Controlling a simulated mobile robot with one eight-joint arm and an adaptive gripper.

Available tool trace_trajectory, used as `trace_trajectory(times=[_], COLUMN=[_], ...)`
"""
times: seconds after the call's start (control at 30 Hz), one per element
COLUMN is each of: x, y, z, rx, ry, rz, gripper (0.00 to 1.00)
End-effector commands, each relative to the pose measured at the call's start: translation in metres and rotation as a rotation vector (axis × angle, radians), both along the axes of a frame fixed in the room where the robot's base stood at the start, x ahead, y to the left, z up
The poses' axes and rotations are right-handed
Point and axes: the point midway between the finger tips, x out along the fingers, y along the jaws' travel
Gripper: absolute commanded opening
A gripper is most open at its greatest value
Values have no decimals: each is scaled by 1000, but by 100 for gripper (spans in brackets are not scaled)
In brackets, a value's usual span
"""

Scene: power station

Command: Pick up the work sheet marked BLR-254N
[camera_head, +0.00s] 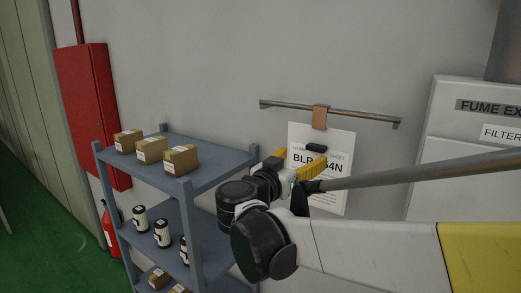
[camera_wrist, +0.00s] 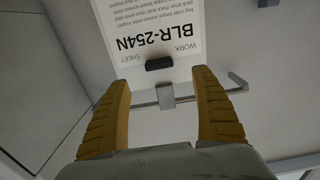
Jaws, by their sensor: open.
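The white work sheet (camera_head: 341,148) hangs against the grey wall from a brown clip (camera_head: 320,118) on a metal rail. In the head view my gripper and arm cover part of its print. In the wrist view the sheet (camera_wrist: 152,22) appears upside down and reads BLR-254N. A small black tab (camera_wrist: 159,64) sits at its top edge, close to the clip (camera_wrist: 166,95). My gripper (camera_head: 300,160) is in front of the sheet. Its yellow fingers (camera_wrist: 163,78) are open and empty, with the tab between their tips in the picture. I cannot tell the remaining distance to the tab.
The wall rail (camera_head: 365,115) runs above the sheet. A blue-grey shelf (camera_head: 225,158) with boxes and white-and-black containers stands to the left. A red cabinet (camera_head: 85,110) is beyond it. A white fume extraction unit (camera_head: 475,150) is at the right.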

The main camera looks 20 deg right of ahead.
Motion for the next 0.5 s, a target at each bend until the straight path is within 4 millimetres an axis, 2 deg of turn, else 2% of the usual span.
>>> trace_trajectory(times=[0.1, 0.37, 0.5], x=[13, 28, 43], y=[-18, -37, -55], z=[0, -1, -1], rx=[0, 0, 1], ry=[1, 3, 3], rz=[-4, -2, -3], gripper=[76, 76, 76])
